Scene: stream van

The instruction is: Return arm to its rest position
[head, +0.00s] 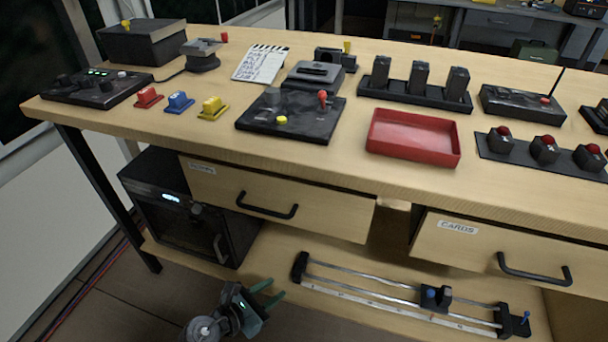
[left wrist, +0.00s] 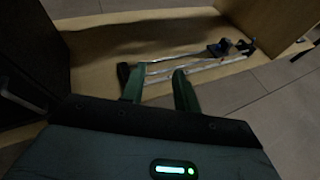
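My left gripper (head: 268,293) is low at the bottom of the head view, in front of the bench's lower shelf. Its two green fingers are apart with nothing between them. The left wrist view also shows the spread fingers (left wrist: 158,88), pointing toward the slider rail on the shelf and apart from it. The rest of my left arm is mostly below the frame. My right gripper is in neither view.
The wooden bench (head: 340,180) spans the view, crowded with devices and a red tray (head: 413,137). Below are the left drawer (head: 320,208), the CARDS drawer (head: 470,250), a black cabinet (head: 170,220) and a slider rail (head: 380,290).

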